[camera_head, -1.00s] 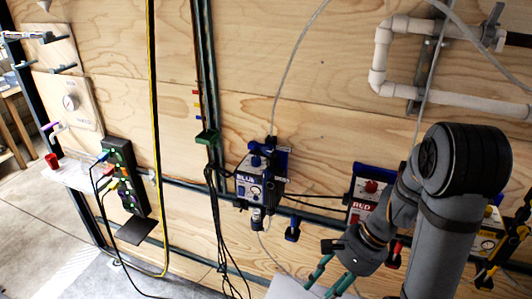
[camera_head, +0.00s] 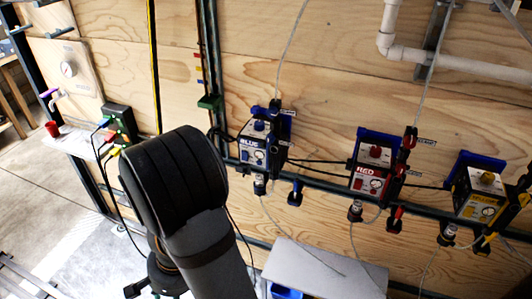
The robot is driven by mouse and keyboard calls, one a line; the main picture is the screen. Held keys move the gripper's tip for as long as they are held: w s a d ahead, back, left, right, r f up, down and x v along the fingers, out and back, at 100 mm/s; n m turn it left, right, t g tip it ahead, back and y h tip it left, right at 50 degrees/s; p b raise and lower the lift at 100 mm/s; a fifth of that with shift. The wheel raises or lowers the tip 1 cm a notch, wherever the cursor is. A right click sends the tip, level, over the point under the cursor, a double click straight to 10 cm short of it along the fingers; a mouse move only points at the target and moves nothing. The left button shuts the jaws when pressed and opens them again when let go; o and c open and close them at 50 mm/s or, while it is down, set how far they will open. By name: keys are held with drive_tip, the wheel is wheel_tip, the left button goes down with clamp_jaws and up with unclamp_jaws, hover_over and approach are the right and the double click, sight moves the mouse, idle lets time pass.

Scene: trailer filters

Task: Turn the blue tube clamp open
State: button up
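The blue-labelled filter unit (camera_head: 254,150) is fixed to the wooden wall near the middle of the head view. A clear tube rises from the dark fitting (camera_head: 275,107) at its top. A blue-handled part (camera_head: 295,194) hangs on the rail just right of and below the unit. I cannot tell whether this part is the blue tube clamp, or whether the clamp is open or closed. My arm's large dark joint stands left of the blue unit. My wrist shows low at the left, and the gripper's fingers are not visible.
A red unit (camera_head: 372,180) and a yellow unit (camera_head: 477,196) hang to the right on the same rail (camera_head: 330,204). A pale panel (camera_head: 325,270) and a blue container (camera_head: 285,292) lie below. A power strip (camera_head: 120,122) with cables is at the left, behind my arm.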

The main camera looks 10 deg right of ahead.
drive_tip(key=w+d+r+m+t+h, duration=0.1)
drive_tip(key=w+d+m+t+h, duration=0.3)
drive_tip(key=w+d, duration=0.7)
drive_tip(key=m+t+h, duration=0.4)
drive_tip(key=t+h, duration=0.5)
drive_tip(key=t, duration=0.1)
approach(270, 114)
drive_tip(key=p+x, duration=0.2)
drive_tip(key=x, duration=0.1)
drive_tip(key=p+x, duration=0.3)
drive_tip(key=x, duration=0.1)
drive_tip(key=shift+d+r+p, duration=0.1)
drive_tip(key=shift+r+p, duration=0.15)
drive_tip(key=shift+p, duration=0.1)
drive_tip(key=shift+w+d+f+p, duration=0.3)
drive_tip(key=shift+w+d, duration=0.1)
drive_tip(key=shift+w, duration=0.2)
drive_tip(key=shift+c, duration=1.2)
drive_tip(key=shift+r, duration=0.1)
drive_tip(key=c, duration=0.8)
